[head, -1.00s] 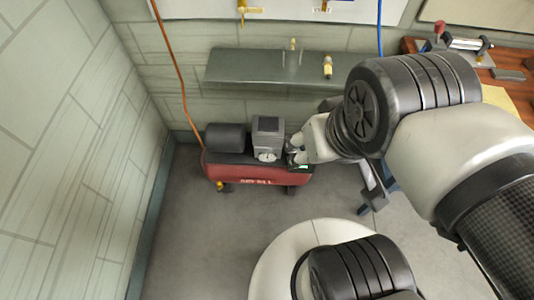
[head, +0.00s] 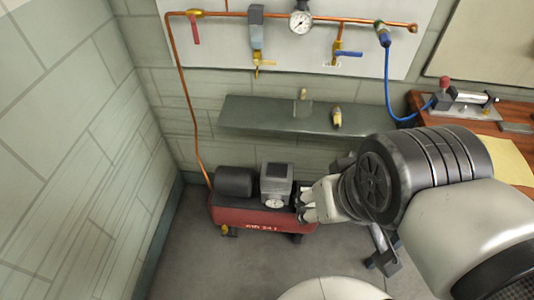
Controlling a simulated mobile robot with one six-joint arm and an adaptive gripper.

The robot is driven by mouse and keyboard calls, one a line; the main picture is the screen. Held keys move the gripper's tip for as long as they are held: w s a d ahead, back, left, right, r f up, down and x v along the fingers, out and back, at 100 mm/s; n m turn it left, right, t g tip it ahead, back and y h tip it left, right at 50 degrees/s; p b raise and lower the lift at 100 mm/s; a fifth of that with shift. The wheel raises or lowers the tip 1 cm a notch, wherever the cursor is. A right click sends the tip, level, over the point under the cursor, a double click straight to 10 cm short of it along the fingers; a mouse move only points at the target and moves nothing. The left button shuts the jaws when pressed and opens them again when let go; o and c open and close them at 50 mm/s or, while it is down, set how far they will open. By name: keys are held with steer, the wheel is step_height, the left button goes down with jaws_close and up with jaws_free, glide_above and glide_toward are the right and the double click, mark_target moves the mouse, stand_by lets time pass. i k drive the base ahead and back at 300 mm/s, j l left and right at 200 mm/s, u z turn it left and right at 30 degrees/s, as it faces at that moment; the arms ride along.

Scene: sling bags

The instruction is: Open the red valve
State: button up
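The red valve (head: 194,29) is on the copper pipe at the top left of the white wall panel in the head view. Its red handle hangs down, across the horizontal pipe. My gripper (head: 303,206) is far below and to the right of it, by the right end of the red compressor (head: 255,217). The gripper's fingers are small and partly overlap the compressor's end, so I cannot tell whether they are open or touch it.
A dark shelf (head: 270,117) juts from the wall between my gripper and the panel, with small brass fittings on it. A gauge (head: 300,22), a yellow valve (head: 262,66) and a blue valve (head: 345,53) share the panel. A wooden bench (head: 425,103) stands at right.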

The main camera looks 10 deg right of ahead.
mark_target(192, 18)
steer(key=k, duration=1.25)
steer(key=i+j, duration=0.4)
steer(key=i, duration=0.15)
steer(key=i+j, duration=0.4)
steer(key=i, duration=0.15)
steer(key=i+j, duration=0.4)
steer(key=i, duration=0.15)
